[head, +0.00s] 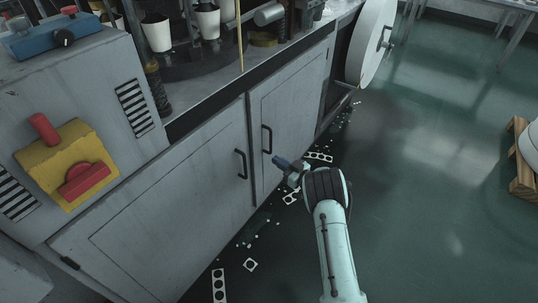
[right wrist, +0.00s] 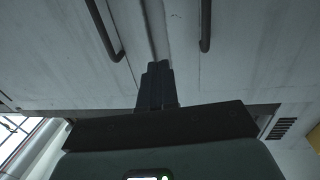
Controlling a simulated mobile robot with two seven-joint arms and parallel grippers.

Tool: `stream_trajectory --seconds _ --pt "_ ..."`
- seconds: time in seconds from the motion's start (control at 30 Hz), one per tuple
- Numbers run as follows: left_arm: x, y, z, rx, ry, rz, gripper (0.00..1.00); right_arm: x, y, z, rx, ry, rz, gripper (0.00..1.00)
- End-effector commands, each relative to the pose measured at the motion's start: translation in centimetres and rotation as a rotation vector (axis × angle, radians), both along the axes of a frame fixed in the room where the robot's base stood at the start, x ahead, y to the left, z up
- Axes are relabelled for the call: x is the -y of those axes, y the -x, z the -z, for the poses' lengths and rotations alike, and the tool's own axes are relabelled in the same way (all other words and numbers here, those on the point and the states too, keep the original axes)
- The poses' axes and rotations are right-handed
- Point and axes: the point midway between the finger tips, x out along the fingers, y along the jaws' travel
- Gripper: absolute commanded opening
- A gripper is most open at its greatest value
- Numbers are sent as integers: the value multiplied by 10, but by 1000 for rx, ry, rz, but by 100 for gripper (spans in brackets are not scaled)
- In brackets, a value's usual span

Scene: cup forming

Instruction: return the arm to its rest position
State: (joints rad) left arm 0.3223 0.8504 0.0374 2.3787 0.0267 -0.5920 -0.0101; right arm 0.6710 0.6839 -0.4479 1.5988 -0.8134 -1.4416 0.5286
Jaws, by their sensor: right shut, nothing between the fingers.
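My right arm comes up from the bottom of the head view, and its right gripper (head: 281,163) points left toward the grey machine cabinet's doors. The gripper is shut and empty. In the right wrist view the closed fingers (right wrist: 157,86) sit together in front of the grey cabinet doors, between two dark door handles. Whether the fingertips touch the door cannot be told. My left gripper is in neither view.
The grey cabinet (head: 160,215) has two dark handles (head: 241,164) near my gripper. White cups (head: 158,33) stand on top. Punched scraps (head: 219,285) litter the floor. The green floor (head: 440,200) to the right is open.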

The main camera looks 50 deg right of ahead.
Motion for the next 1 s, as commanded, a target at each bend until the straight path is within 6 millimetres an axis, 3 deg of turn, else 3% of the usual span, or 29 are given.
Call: stream_trajectory --seconds 0.17,0.43,0.57,0.67,0.77,0.9,1.0 --pt "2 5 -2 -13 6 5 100 0 13 0 0 -1 0 0" --pt "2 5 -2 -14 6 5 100 -1 14 2 -2 -3 2 0" --pt "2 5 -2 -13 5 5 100 -17 5 29 -42 -56 49 0" --pt "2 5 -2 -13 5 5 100 -49 -2 74 -136 -145 121 0" --pt "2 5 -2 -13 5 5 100 -100 -2 130 -289 -250 187 0" --pt "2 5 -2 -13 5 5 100 -183 20 195 -538 -373 222 0" --pt "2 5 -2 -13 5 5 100 -248 47 228 -726 -443 210 0"
